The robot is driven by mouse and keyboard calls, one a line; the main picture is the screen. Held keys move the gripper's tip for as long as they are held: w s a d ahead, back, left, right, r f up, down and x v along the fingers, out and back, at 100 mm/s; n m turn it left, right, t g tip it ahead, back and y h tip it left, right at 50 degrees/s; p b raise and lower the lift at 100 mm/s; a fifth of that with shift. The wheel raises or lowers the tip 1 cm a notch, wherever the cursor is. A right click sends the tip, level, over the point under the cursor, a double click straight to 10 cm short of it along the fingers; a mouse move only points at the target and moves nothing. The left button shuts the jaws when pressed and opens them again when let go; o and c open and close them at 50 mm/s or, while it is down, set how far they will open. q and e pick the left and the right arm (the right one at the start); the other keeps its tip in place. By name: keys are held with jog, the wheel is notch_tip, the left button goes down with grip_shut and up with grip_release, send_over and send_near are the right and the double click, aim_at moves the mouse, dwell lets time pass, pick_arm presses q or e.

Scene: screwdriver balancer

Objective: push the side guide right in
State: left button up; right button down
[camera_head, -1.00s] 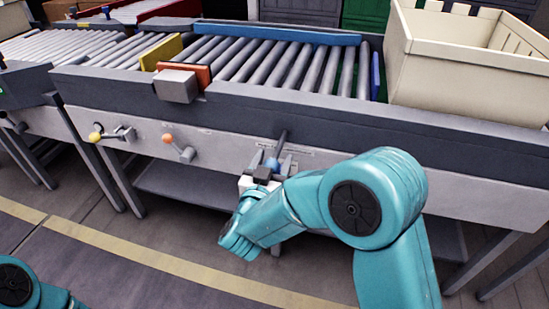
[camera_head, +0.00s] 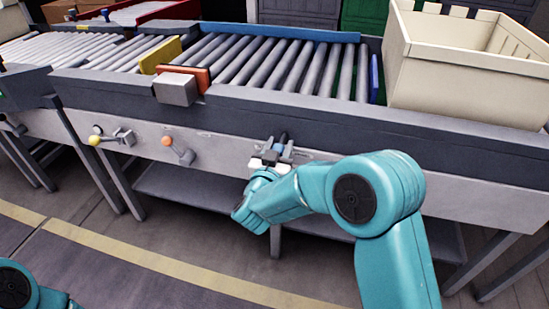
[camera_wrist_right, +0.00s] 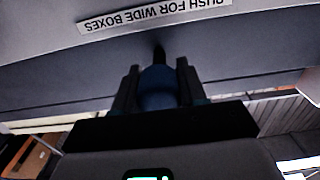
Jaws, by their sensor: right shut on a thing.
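My right gripper (camera_head: 272,153) is shut on a blue knob on a dark rod at the conveyor's front panel. The knob (camera_wrist_right: 158,88) shows between the fingers in the right wrist view, with the dark rod (camera_wrist_right: 159,54) running into the panel. A label above it reads "PUSH FOR WIDE BOXES" (camera_wrist_right: 155,14). Only a short length of rod shows. A long blue rail (camera_head: 280,32) lies along the far side of the rollers. I cannot tell which part the rod moves. My left gripper is out of view.
An orange knob lever (camera_head: 178,150) and a yellow knob lever (camera_head: 108,138) are on the panel to the left. A cream crate (camera_head: 465,85) stands on the conveyor's right end. The floor in front (camera_head: 130,225) is clear.

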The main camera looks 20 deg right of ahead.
jog(key=shift+w+d, duration=0.15)
jog(key=shift+w, duration=0.1)
jog(key=c, duration=0.7)
grip_release()
jog(key=p+v, duration=0.2)
jog(key=v, duration=1.4)
jog(key=shift+s, duration=0.15)
